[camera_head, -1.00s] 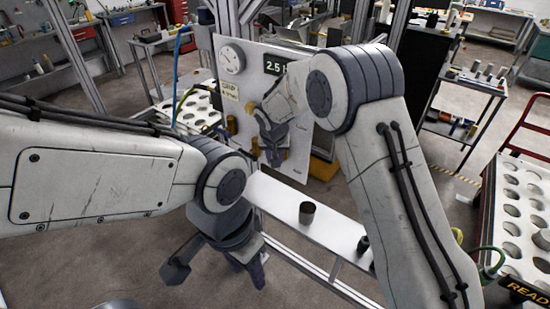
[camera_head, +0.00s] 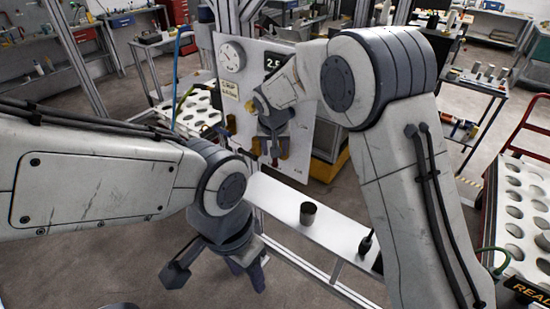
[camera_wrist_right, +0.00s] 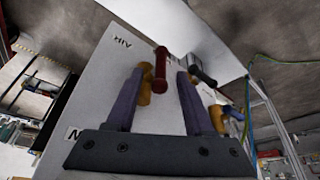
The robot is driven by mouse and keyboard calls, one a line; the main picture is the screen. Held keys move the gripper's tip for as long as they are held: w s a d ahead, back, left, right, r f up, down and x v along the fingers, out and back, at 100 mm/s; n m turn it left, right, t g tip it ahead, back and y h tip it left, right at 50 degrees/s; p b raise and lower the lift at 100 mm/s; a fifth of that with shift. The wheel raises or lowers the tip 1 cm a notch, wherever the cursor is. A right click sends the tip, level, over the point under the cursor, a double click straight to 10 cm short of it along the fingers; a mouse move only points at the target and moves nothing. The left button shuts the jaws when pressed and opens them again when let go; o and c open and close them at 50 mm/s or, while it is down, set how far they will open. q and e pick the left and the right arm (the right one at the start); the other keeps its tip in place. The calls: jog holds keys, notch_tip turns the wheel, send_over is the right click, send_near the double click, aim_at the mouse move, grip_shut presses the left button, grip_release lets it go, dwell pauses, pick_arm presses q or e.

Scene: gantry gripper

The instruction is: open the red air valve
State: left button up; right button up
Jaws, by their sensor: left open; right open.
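The red air valve handle (camera_wrist_right: 160,69) shows in the right wrist view, with a brass-coloured body (camera_wrist_right: 145,90) beside it, on the white panel (camera_wrist_right: 95,85) near an "AIR" label. My right gripper (camera_wrist_right: 159,76) is open. Its two fingertips appear on either side of the red handle in that view; I cannot tell whether they touch it. In the head view my right gripper (camera_head: 275,152) is in front of the lower panel and the red handle is hidden. My left gripper (camera_head: 215,278) is open and empty, low in front of the white shelf.
A dark-handled valve (camera_wrist_right: 199,71) sits close beside the right fingertip in the wrist view. A gauge (camera_head: 232,55) is on the panel's upper left. A dark cup (camera_head: 308,213) stands on the white shelf (camera_head: 275,195). A holed tray (camera_head: 515,215) is at right.

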jog(key=b+v, duration=0.1)
jog(key=v, duration=0.5)
jog(key=shift+s+r, duration=0.1)
jog(key=s+d+f+n+g+b, duration=0.1)
jog(key=s+f+n, duration=0.1)
jog(key=s, duration=0.9)
jog(key=s+d+f+n+g+y+b, duration=0.1)
jog(key=s+d+f+n+g+b, duration=0.1)
jog(key=s, duration=1)
jog(key=s+d+f+n+g+b, duration=0.1)
jog(key=s+d+f+n, duration=0.1)
jog(key=s, duration=1)
jog(key=shift+f+n+b, duration=0.35)
jog(key=shift+f+n, duration=0.2)
jog(key=shift+n, duration=0.35)
